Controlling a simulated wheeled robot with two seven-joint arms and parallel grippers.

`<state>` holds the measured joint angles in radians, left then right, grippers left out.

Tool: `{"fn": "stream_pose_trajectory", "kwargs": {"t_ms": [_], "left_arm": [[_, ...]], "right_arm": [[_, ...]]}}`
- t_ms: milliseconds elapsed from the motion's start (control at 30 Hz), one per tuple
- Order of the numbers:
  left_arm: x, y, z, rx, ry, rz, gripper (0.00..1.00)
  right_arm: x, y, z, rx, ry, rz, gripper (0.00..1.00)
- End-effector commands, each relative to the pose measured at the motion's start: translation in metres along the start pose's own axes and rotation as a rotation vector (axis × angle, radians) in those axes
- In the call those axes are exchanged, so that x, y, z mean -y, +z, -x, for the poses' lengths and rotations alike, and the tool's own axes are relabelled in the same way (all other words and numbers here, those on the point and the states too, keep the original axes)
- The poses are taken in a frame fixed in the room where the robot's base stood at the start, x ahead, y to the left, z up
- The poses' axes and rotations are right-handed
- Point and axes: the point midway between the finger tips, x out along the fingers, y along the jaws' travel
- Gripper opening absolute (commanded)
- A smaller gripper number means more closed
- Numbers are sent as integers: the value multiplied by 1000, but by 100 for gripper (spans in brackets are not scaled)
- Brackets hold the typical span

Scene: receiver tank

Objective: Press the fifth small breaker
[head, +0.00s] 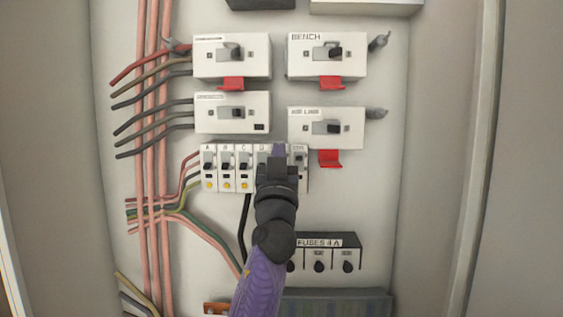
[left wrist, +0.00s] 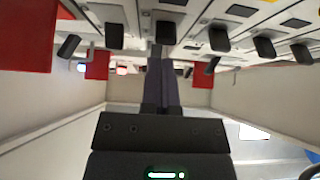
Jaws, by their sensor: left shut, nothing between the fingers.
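A row of small white breakers (head: 226,168) with black levers sits in the middle of the panel. The first letters read A, B and C; the fourth (head: 262,151) is partly covered. The fifth place is hidden behind my left gripper (head: 279,149), whose purple arm comes up from below. The gripper is shut and empty, its tips at the upper part of the row. In the left wrist view the closed fingertips (left wrist: 160,50) are close at one black lever (left wrist: 165,33), with other levers on both sides; whether they touch it I cannot tell. My right gripper is not in view.
Larger switches with red tabs stand above: one marked BENCH (head: 302,68), one at right (head: 350,141) just beside the row. A black fuse block (head: 343,241) is at lower right. Pink and grey cables (head: 150,110) run down the left. The panel's right side is clear.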

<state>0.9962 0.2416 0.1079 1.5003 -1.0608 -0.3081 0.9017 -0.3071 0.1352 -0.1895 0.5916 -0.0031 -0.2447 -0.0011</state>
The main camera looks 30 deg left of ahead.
Motion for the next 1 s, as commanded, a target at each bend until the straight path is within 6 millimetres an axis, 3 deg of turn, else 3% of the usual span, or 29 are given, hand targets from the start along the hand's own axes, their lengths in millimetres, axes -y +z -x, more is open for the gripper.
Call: {"fn": "stream_pose_trajectory", "kwargs": {"t_ms": [33, 100, 300, 500, 1000], "left_arm": [[5, -20, -14, -4, -3, 4, 0], [3, 1, 11, 3, 2, 2, 0], [2, 23, 56, 5, 1, 3, 0], [3, 32, 80, 2, 0, 2, 0], [4, 32, 84, 1, -1, 1, 0]], "right_arm": [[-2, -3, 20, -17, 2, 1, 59], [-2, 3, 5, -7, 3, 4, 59], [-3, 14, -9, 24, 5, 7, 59], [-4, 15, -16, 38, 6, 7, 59], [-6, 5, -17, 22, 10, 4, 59]]}}
